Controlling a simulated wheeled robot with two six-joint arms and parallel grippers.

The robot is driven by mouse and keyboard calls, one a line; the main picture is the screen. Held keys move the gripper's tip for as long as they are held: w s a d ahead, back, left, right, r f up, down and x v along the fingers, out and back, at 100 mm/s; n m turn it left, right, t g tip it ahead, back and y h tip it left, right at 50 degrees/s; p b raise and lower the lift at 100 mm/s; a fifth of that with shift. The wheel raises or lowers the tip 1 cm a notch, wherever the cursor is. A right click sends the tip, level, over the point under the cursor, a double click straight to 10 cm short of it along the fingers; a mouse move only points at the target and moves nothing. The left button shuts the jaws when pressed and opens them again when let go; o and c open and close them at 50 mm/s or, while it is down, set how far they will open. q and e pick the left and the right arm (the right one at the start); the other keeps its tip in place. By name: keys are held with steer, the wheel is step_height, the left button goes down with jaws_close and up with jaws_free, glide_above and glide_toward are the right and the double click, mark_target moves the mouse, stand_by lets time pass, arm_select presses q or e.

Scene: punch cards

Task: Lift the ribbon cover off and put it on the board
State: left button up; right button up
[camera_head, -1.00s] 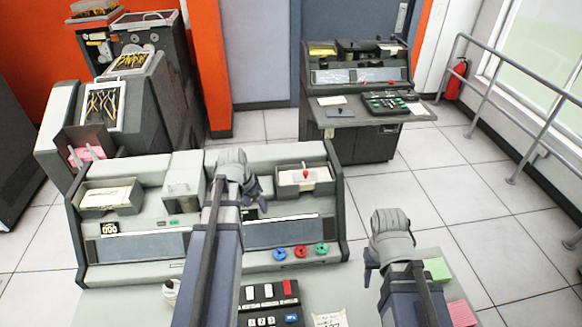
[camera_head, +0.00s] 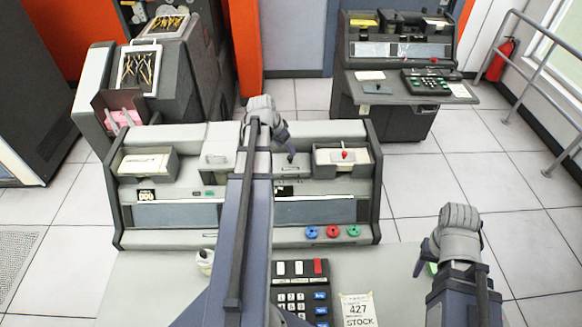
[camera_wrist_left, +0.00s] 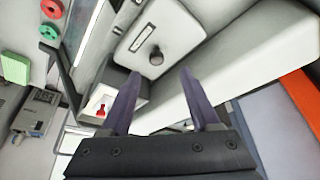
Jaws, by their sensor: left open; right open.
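The ribbon cover appears to be the pale grey panel with a dark knob (camera_head: 291,157), between the two trays on the machine's top. In the left wrist view the cover (camera_wrist_left: 145,30) lies just beyond my fingertips, with its knob roughly in line with the gap between them. My left gripper (camera_head: 280,133) is open and empty above the machine; its two fingers also show in the left wrist view (camera_wrist_left: 158,73). My forearm hides part of the machine. My right gripper (camera_head: 428,253) is open at the right, away from the cover. I cannot tell which surface is the board.
A tray with a red knob (camera_head: 343,156) sits right of the cover; a card tray (camera_head: 145,162) is at the left. Red, blue and green rings (camera_head: 333,231) lie along the front. A keypad (camera_head: 300,292) and paper note (camera_head: 358,310) rest on the grey desk (camera_head: 130,285).

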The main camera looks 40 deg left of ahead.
mark_target(290, 157)
arm_select(q)
steer(key=b+x, duration=0.4)
steer(key=shift+s+d+f, duration=0.25)
steer(key=shift+s+f, duration=0.05)
steer(key=shift+f, duration=0.1)
steer(key=shift+w+f+b, duration=0.2)
steer(key=shift+f+b, duration=0.15)
steer(key=shift+b, duration=0.15)
steer(key=shift+r, duration=0.1)
steer(key=shift+c, duration=0.4)
jaws_close()
